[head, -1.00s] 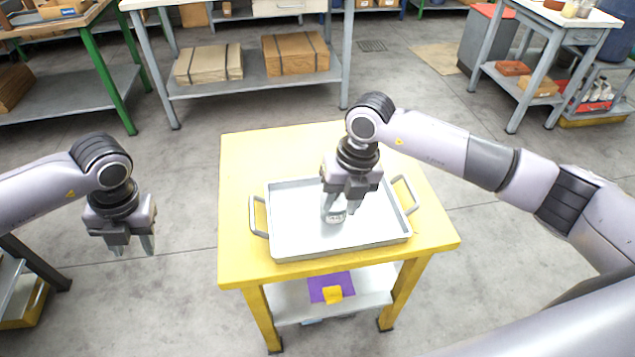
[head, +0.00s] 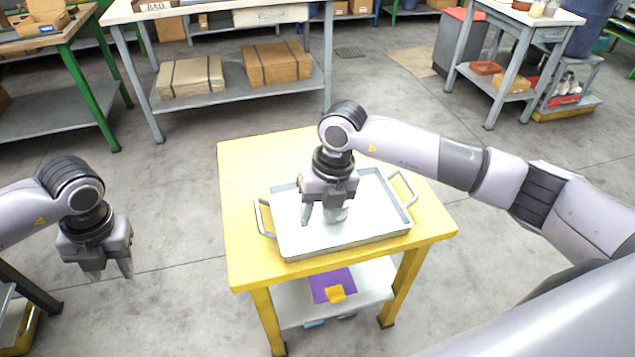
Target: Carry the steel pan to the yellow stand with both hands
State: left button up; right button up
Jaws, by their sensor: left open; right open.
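The steel pan (head: 375,232) is a shallow grey rectangular tray with a loop handle at each side. It rests flat on the top of the yellow stand (head: 245,180). My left gripper (head: 110,273) is open and empty, pointing down over the floor left of the stand, away from the pan.
The stand's lower shelf (head: 375,278) holds a purple sheet (head: 330,284) and a small yellow item (head: 336,294). A grey bench (head: 225,92) with cardboard boxes is behind, with a green-legged table (head: 95,75) at left. Floor around the stand is clear.

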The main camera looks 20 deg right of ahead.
notch_tip(320, 180, up, 12)
jog(key=d, duration=0.2)
jog(key=shift+d, duration=0.2)
jog(key=shift+s+f, duration=0.1)
jog(key=shift+f, duration=0.05)
dwell(0.3)
